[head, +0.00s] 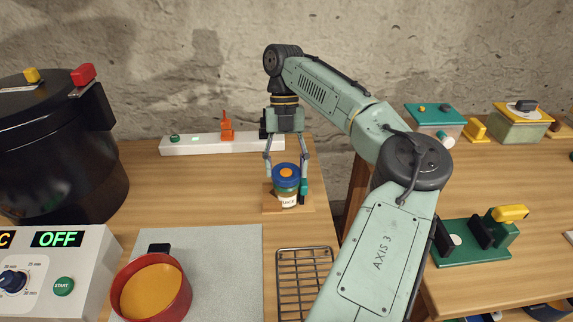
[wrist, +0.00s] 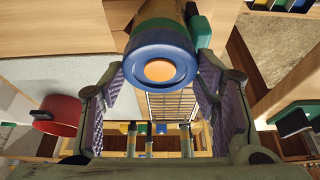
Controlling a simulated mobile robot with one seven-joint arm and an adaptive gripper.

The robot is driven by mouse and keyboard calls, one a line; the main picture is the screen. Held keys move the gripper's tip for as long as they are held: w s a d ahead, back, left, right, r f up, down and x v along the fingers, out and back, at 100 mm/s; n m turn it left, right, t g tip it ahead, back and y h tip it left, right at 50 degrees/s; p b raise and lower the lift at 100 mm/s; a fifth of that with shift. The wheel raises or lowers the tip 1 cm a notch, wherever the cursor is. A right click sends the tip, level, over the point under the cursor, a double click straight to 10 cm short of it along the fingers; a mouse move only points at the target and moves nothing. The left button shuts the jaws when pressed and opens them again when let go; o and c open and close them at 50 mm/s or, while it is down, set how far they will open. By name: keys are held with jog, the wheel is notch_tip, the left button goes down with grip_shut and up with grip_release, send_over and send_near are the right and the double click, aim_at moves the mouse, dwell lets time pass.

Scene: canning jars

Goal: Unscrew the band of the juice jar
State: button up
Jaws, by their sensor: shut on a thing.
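The juice jar (head: 287,199) is a small jar with a pale label, standing upright on a wooden base (head: 272,208) at the middle of the bench. Its blue band (head: 278,181) rings an orange lid centre (head: 287,173). In the wrist view the blue band (wrist: 135,63) and orange centre (wrist: 159,71) face the camera. My gripper (head: 286,164) comes down from above with one finger on each side of the band, shut on it. In the wrist view its patterned pads (wrist: 160,75) flank the band; the exact contact is hard to see. A teal block (head: 304,187) stands beside the jar.
A white strip (head: 195,146) with an orange piece lies behind. A wire rack (head: 304,270) and a red-rimmed pan (head: 183,295) are in front. A dark canner (head: 60,150) stands left. A second table (head: 480,180) is at right, across a gap.

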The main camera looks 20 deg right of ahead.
jog(key=shift+a+f+n+h, duration=0.1)
jog(key=shift+n+h, duration=0.3)
jog(key=shift+n, duration=0.8)
jog(key=o, duration=1.3)
jog(key=shift+o, duration=0.2)
